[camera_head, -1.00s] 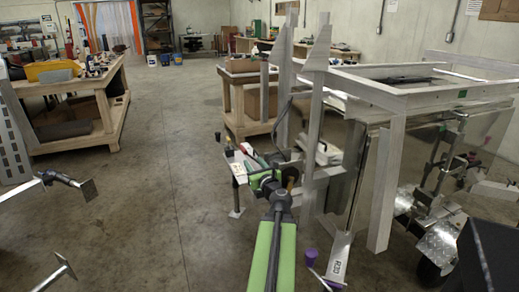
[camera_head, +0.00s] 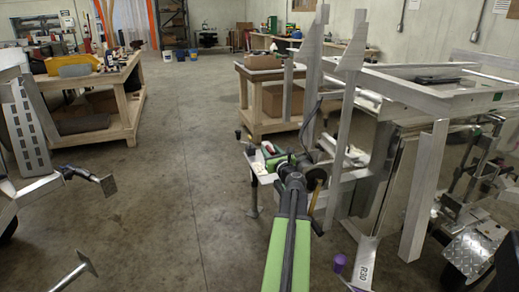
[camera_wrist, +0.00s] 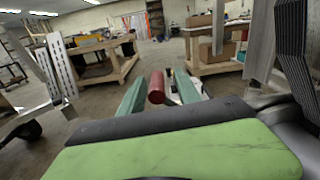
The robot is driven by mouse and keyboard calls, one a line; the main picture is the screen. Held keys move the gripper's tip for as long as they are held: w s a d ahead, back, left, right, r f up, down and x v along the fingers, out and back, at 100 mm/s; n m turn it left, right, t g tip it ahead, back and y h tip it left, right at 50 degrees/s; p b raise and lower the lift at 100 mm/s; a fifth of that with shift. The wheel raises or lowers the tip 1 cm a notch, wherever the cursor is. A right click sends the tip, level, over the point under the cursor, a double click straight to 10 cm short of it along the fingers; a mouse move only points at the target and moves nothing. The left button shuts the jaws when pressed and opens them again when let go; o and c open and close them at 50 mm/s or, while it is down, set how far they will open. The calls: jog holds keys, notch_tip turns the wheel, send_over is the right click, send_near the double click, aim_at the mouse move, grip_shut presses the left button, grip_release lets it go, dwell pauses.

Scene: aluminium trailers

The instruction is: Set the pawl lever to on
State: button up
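A red cylindrical grip (camera_wrist: 156,87) stands out in the middle of the wrist view. It may be the handle of the pawl lever, but the lever's body and its setting are not visible. My gripper (camera_wrist: 160,88) has its two green fingers spread, one on each side of the red grip. Gaps show between the grip and both fingers; whether the grip lies at their depth I cannot tell. In the head view my gripper (camera_head: 283,162) reaches to the small white stand at the trailer's front, largely hidden by my own wrist.
The aluminium trailer frame (camera_head: 400,95) with upright posts stands close on the right. A purple-knobbed handle (camera_head: 340,263) is low in front. Another metal frame (camera_head: 28,130) stands at the left. Wooden workbenches (camera_head: 130,95) are behind. The floor between is clear.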

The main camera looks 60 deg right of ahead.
jog(key=shift+w+d, duration=0.25)
jog(key=shift+w, duration=0.1)
grip_shut()
jog(key=shift+a, duration=0.1)
jog(key=shift+w+a, duration=0.1)
jog(key=shift+w, duration=0.05)
dwell(0.9)
